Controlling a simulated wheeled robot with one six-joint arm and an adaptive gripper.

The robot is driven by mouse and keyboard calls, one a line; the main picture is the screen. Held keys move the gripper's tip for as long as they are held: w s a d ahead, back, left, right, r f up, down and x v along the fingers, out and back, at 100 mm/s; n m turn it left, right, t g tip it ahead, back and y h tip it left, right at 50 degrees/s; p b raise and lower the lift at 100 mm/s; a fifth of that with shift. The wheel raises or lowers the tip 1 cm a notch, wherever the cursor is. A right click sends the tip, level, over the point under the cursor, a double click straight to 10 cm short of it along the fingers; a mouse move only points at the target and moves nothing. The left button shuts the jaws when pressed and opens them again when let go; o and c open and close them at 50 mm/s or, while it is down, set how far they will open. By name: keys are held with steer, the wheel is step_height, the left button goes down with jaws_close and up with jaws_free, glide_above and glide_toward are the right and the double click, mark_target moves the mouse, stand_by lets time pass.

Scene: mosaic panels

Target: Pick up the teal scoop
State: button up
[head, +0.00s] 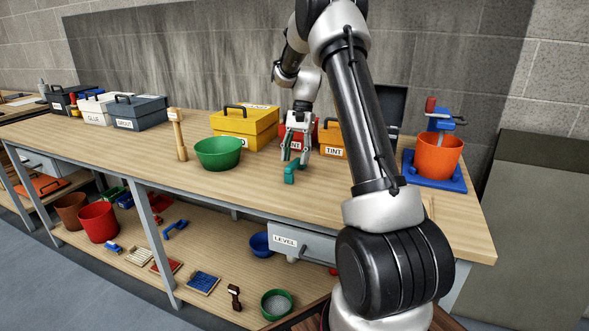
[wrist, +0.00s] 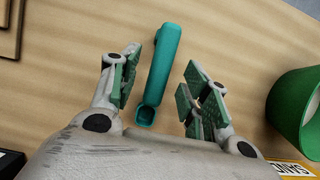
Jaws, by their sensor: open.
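The teal scoop (wrist: 163,65) lies on the wooden workbench (wrist: 65,70). In the wrist view its long handle points up the picture and its small cup end is toward my gripper. In the head view the scoop (head: 290,173) shows at the middle of the bench, partly hidden by the fingers. My gripper (wrist: 158,92) is open, with green pads on both sides of the scoop. The left pads are close to it and the right pads are farther off. No contact shows. In the head view my gripper (head: 295,153) points down at the bench.
A green bowl (head: 219,153) stands beside the scoop, with a wooden mallet (head: 178,135) past it. A yellow box (head: 240,128), a red box and an orange TINT box (head: 332,141) stand behind. An orange bucket (head: 438,156) sits at right. The bench front is clear.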

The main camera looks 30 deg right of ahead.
mark_target(294, 162)
steer(key=shift+x, duration=1.2)
steer(key=c, duration=0.9)
steer(key=shift+c, duration=0.3)
step_height(294, 162, up, 10)
